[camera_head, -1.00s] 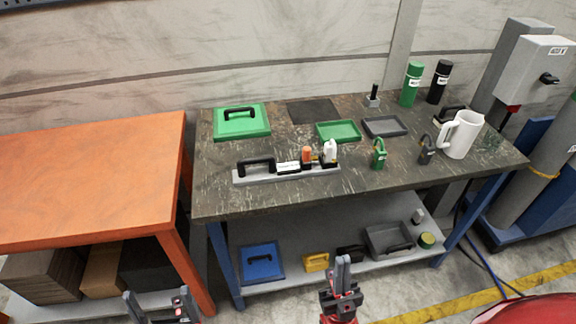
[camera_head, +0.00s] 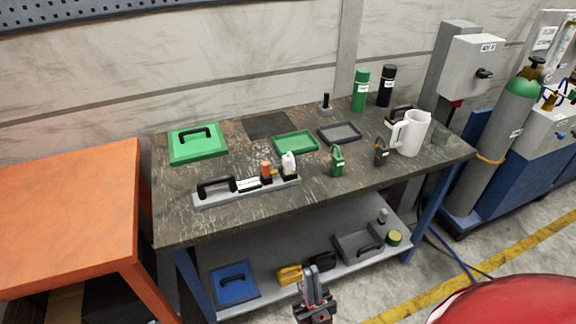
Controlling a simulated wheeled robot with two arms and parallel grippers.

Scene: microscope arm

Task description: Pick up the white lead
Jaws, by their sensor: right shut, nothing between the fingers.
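The white lead (camera_head: 289,163) stands upright at the right end of a grey holder (camera_head: 215,199) on the dark worktable. An orange lead (camera_head: 266,170) stands just left of it on the same holder. My right gripper (camera_head: 311,272) is at the bottom middle, shut and empty. It is well below the white lead in the picture, in front of the table's lower shelf, and apart from it. My left gripper is not in view.
The dark worktable (camera_head: 300,208) also bears a green case (camera_head: 210,150), a green tray (camera_head: 296,142), a green padlock (camera_head: 337,160) and a white jug (camera_head: 411,133). Its front strip is clear. An orange table (camera_head: 70,205) stands at the left.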

